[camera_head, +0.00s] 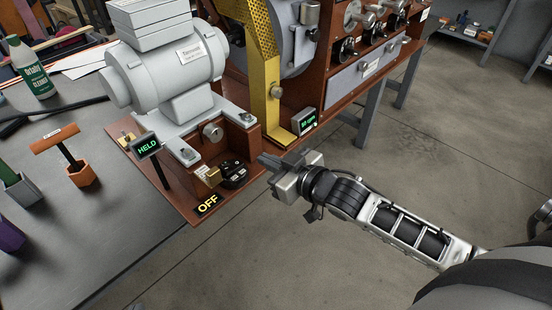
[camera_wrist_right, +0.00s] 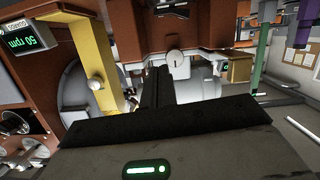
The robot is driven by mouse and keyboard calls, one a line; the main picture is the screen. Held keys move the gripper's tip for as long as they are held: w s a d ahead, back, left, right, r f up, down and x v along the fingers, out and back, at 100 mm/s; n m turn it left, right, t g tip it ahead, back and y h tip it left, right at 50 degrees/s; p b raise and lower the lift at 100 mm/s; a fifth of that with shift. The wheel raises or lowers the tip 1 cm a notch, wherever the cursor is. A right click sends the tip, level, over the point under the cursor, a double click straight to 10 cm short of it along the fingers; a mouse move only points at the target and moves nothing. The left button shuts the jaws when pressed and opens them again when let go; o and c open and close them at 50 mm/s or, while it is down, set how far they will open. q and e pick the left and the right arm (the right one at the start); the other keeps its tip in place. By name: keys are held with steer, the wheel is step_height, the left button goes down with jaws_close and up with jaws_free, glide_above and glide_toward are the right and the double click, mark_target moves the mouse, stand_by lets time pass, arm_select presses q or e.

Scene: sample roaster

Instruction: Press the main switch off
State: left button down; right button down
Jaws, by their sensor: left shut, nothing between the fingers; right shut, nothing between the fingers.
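My left gripper is not in view.
A HELD display (camera_head: 148,145) stands on a post left of the switch. A green-lit rpm display (camera_head: 304,121) and a yellow bracket (camera_head: 262,70) are behind my gripper. An orange-handled tool in a holder (camera_head: 82,176) stands on the grey bench. Open floor lies at right.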

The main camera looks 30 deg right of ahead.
steer(key=shift+v, duration=0.95)
arm_select(q)
steer(key=shift+r, duration=0.1)
